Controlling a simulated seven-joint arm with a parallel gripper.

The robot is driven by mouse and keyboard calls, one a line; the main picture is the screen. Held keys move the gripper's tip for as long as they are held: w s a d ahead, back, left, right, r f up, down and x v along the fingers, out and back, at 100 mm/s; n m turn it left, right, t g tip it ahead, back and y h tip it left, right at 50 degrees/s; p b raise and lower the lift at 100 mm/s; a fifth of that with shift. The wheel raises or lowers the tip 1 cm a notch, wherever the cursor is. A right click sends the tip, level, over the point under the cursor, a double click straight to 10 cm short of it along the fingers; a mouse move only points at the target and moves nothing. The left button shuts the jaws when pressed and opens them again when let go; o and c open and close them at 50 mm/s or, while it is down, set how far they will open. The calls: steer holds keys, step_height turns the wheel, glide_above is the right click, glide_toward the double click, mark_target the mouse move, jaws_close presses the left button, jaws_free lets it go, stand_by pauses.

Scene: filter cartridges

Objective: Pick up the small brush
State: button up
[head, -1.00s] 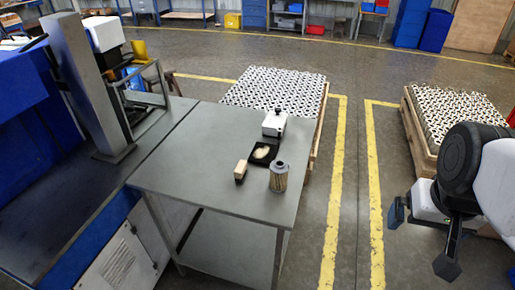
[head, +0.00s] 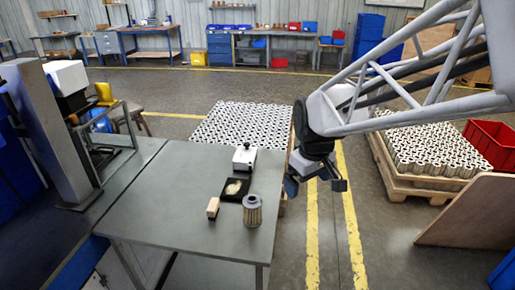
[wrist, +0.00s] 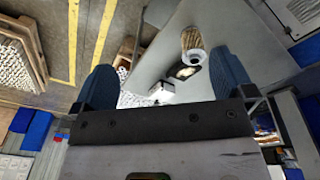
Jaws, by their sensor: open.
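A small wooden block that looks like the small brush (head: 213,207) stands on the grey table (head: 150,215), left of a pleated filter cartridge (head: 252,212). Its bristles are too small to make out. My gripper (head: 316,182) is open and empty, in the air past the table's right edge, to the right of the brush and apart from it. In the wrist view its two blue fingers (wrist: 163,78) are spread wide, with the cartridge (wrist: 194,50) showing beyond them. I cannot make out the brush in the wrist view.
A black tray (head: 224,196) with a cream-coloured item lies behind the cartridge. A white device (head: 244,158) stands behind the tray. A pallet of filters (head: 240,124) is beyond the table, and another (head: 430,150) at right. The table's left part is clear.

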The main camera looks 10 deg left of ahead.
steer(key=w+a+f+n, duration=0.2)
steer(key=w+a+f, duration=0.15)
steer(key=a, duration=0.35)
steer(key=w+a+f+n, duration=0.3)
steer(key=w+a, duration=0.1)
steer(key=a, duration=0.3)
steer(key=n+g, duration=0.1)
steer(key=n, duration=0.4)
glide_above(213, 204)
step_height(213, 204, down, 11)
steer(key=shift+f, duration=0.2)
steer(key=shift+f, duration=1.15)
steer(key=shift+f, duration=0.15)
steer(key=shift+f, duration=2.45)
